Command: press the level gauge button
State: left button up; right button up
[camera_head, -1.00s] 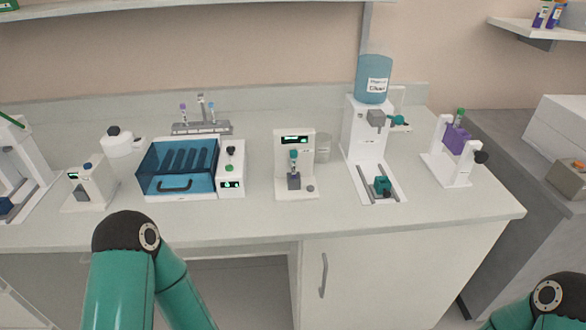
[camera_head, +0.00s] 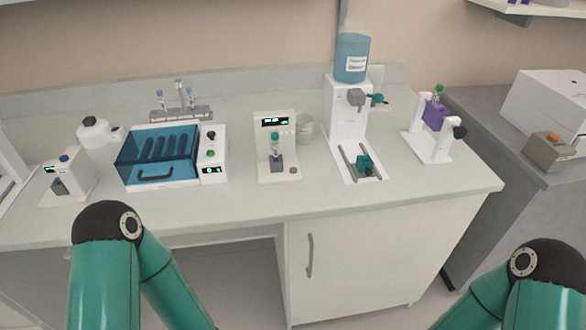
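A white upright device (camera_head: 291,130) with a lit dark display (camera_head: 275,121) stands in the middle of the bench; I take it to be the level gauge, though its label is too small to read. A teal-capped tube (camera_head: 275,142) stands upright in a grey holder (camera_head: 277,162) on its front. A round grey button (camera_head: 293,170) sits at the right of its base, with nothing touching it. Only the elbows of my teal arms show, in front of the bench at lower left and lower right. Both grippers are out of view.
Left of it are a blue-lidded box (camera_head: 158,157) with a control panel (camera_head: 213,155) and a small white device (camera_head: 68,178). Right are a dispenser with a blue bottle (camera_head: 352,58) and a stand with a purple holder (camera_head: 435,116). The bench front (camera_head: 250,200) is clear.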

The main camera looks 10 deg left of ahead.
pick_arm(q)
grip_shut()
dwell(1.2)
